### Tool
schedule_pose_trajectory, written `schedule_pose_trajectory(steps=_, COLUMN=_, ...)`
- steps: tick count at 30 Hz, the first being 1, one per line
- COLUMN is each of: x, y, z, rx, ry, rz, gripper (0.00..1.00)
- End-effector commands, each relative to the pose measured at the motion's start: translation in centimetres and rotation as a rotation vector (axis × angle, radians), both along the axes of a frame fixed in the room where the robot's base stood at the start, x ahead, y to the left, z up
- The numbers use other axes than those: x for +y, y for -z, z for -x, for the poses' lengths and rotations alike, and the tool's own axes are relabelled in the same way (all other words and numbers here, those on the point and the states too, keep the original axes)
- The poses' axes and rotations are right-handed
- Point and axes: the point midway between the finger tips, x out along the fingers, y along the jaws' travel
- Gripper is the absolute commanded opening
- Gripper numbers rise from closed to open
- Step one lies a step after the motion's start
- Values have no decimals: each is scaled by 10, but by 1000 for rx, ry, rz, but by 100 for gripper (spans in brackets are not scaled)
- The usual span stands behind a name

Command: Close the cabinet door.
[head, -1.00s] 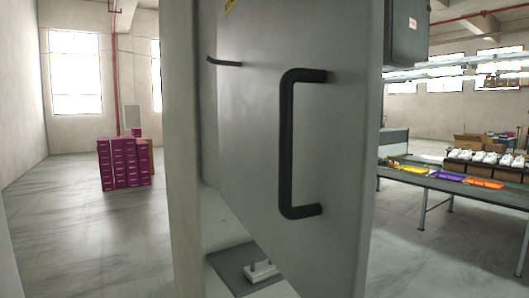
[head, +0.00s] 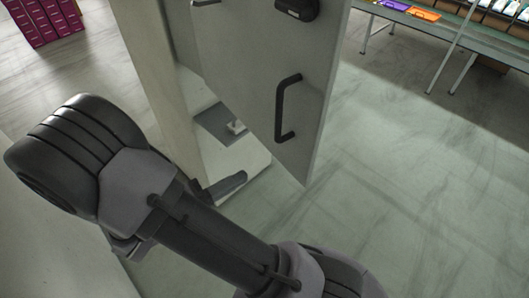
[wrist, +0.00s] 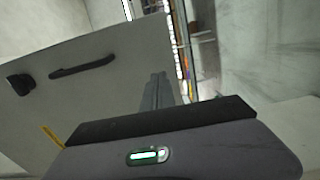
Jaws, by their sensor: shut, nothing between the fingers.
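The grey cabinet door (head: 262,70) stands open in the head view, with a gap at its left showing the cabinet's inside. It carries a black bar handle (head: 287,108) and a black latch (head: 297,8). In the wrist view the door (wrist: 110,75) fills the left, with its handle (wrist: 82,67) and a dark knob (wrist: 20,87). My gripper (wrist: 156,82) is shut and empty, in front of the door panel near its right edge. I cannot tell whether it touches. In the head view the gripper's dark end (head: 228,185) shows by the cabinet's bottom, partly behind my arm.
A small pale object (head: 236,127) lies on a dark plate inside the cabinet bottom. Magenta boxes (head: 42,20) stand at the upper left. A long table (head: 455,40) with coloured trays and shoes is at the upper right. The floor right of the door is clear.

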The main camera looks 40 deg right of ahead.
Motion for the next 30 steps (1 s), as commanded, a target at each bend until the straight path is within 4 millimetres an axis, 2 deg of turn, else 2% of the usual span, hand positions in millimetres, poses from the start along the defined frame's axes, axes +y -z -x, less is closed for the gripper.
schedule_pose_trajectory(steps=6, x=-49, y=0, z=5, rx=3, ry=5, rz=-1, gripper=0)
schedule_pose_trajectory(steps=13, x=-89, y=-1, z=8, rx=3, ry=4, rz=-2, gripper=0)
schedule_pose_trajectory(steps=18, x=-101, y=0, z=9, rx=3, ry=2, rz=-2, gripper=0)
schedule_pose_trajectory(steps=30, x=-102, y=0, z=8, rx=3, ry=-1, rz=-3, gripper=0)
